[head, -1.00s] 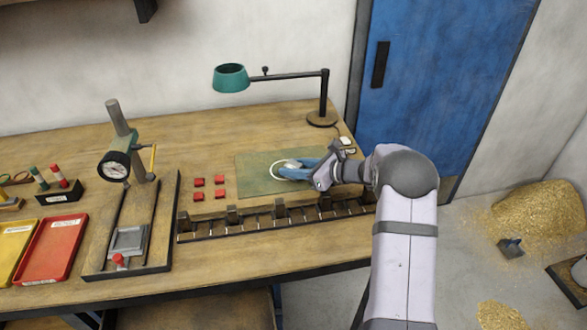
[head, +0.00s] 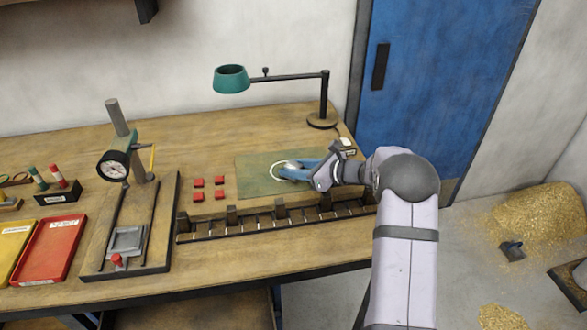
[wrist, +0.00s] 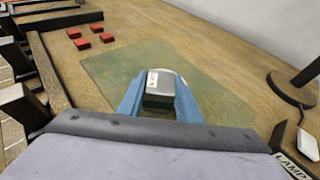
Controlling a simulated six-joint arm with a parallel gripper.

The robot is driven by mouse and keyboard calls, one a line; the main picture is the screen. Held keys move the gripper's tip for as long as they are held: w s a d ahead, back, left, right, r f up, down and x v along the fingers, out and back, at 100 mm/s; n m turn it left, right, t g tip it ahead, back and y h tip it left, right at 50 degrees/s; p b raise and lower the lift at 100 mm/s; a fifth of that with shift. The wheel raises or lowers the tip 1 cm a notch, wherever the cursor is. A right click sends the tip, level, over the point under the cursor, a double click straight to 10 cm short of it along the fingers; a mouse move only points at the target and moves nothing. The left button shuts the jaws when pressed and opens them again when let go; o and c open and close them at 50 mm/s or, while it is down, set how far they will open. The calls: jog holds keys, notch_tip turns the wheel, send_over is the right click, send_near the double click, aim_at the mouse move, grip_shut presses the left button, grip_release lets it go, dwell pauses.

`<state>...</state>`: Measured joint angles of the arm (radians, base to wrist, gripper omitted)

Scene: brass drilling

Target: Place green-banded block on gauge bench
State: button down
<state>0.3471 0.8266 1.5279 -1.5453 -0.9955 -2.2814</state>
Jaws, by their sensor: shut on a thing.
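A grey metal block (wrist: 160,85) sits between the two blue fingers of my gripper (wrist: 158,95) in the wrist view. My gripper is shut on it, low over the green mat; whether the block touches the mat I cannot tell. No green band shows on its visible faces. In the head view my gripper (head: 286,172) hides the block. A dial gauge (head: 114,167) on a post stands over a dark-edged wooden bench (head: 98,247) at the left, far from my gripper. A grey square seat (head: 127,241) and a red knob (head: 118,260) are at its front.
The green mat (head: 254,184) carries a white ring (head: 279,175) beside my fingertips. A teal lamp (head: 231,79) overhangs behind. Red tray (head: 48,250) and yellow tray (head: 12,243) stand left.

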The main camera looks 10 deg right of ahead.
aim_at(294, 165)
jog(key=c, duration=1.2)
grip_release()
jog(key=shift+s+f, duration=0.25)
jog(key=shift+f, duration=0.7)
notch_tip(294, 165, up, 2)
jog(key=p, duration=0.2)
jog(key=shift+p, duration=0.35)
jog(key=r+p, duration=0.1)
jog(key=r, duration=0.3)
jog(key=r+p, duration=0.1)
jog(key=r, duration=0.2)
jog(key=shift+w+r, duration=0.2)
jog(key=shift+r, duration=0.15)
jog(key=w+d+m+h, duration=0.1)
jog(key=d, duration=0.1)
jog(key=w+d+f+m+t+h, duration=0.1)
jog(key=d, duration=0.1)
jog(key=w+d+m+t+h, duration=0.1)
jog(key=d, duration=0.1)
jog(key=shift+w+f+m+h, duration=0.25)
jog(key=shift+f+m+h, duration=0.05)
jog(key=shift+f, duration=0.1)
jog(key=w+a+r+t+p, duration=0.1)
jog(key=w+a+r+p, duration=0.1)
jog(key=a+r, duration=0.6)
jog(key=shift+w+r+m+h, duration=0.35)
jog(key=shift+w+r, duration=0.45)
jog(key=shift+r, duration=0.3)
jog(key=shift+p, duration=0.3)
